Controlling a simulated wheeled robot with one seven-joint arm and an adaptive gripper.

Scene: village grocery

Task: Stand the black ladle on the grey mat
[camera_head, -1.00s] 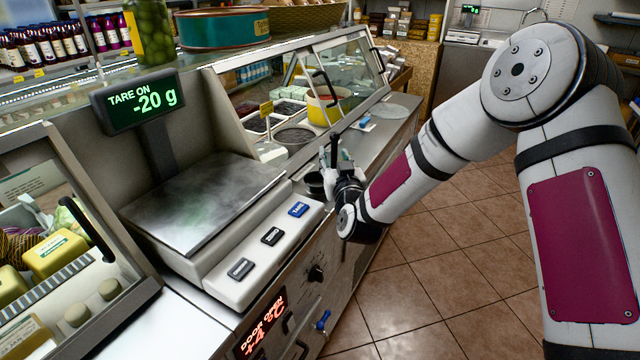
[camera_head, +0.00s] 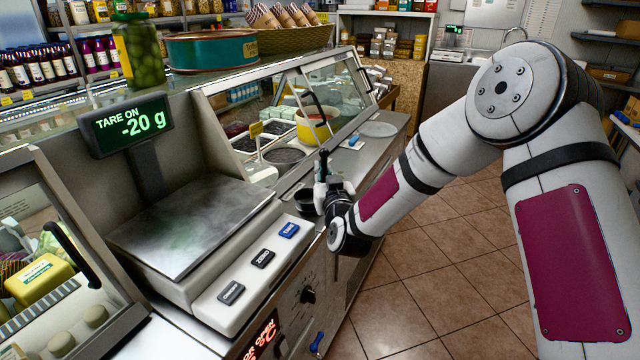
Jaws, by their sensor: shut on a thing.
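My gripper (camera_head: 325,190) is at the far end of my arm, over the counter just beyond the scale. It is small and partly hidden by its own wrist. It is shut on the black ladle (camera_head: 323,161), whose dark handle appears to stick up above the fingers, roughly upright. The ladle's lower end is hidden or too small to make out. A round grey mat (camera_head: 379,129) lies flat on the steel counter, farther back and to the right of my gripper, apart from it.
A dark round bowl-like shape (camera_head: 304,199) shows beside my gripper. The scale (camera_head: 190,225) stands at the near left. A glass display case (camera_head: 335,85) borders the counter. A small blue item (camera_head: 354,140) lies near the mat. Tiled floor (camera_head: 450,240) is open at right.

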